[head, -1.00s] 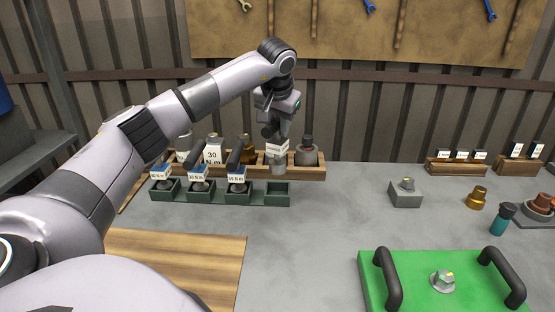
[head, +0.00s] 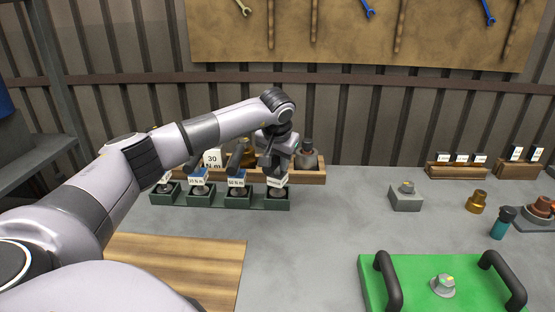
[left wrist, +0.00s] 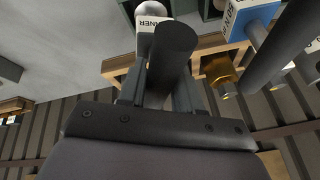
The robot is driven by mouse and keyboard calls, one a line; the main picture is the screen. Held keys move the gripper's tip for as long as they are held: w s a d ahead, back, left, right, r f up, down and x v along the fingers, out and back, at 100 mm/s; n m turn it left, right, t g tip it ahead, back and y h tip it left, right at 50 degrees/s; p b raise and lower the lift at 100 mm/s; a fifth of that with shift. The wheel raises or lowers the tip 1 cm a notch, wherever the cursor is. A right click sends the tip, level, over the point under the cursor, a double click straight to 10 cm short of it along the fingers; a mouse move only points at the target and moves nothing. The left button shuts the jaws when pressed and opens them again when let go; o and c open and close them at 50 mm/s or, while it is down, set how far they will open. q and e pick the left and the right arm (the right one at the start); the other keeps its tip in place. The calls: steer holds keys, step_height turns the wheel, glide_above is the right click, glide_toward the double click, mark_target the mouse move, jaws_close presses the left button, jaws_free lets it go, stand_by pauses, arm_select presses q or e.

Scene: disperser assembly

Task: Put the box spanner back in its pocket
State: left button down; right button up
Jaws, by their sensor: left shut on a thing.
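The box spanner (left wrist: 175,50) has a dark round handle and a white label (head: 278,179) whose visible letters end in "NNER" in the left wrist view (left wrist: 148,23). My left gripper (head: 276,167) is shut on its handle. In the head view it holds the spanner upright at the rightmost pocket of the dark green rack (head: 255,206). The spanner's lower end is at the pocket's opening; I cannot tell whether it rests on the floor of the pocket. My right gripper is not in view.
Several tools with blue-and-white labels (head: 237,179) stand in the other pockets, close on the left. A grey block (head: 405,199) stands right; a green handled board (head: 420,290) lies in front.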

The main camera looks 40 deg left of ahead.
arm_select(q)
steer(key=c, duration=0.8)
jaws_free()
steer(key=shift+f, duration=0.1)
steer(key=shift+s+d+r, duration=0.1)
steer(key=shift+r, duration=0.45)
steer(key=v, duration=1.1)
steer(key=shift+s+r, duration=0.1)
steer(key=shift+d, duration=0.1)
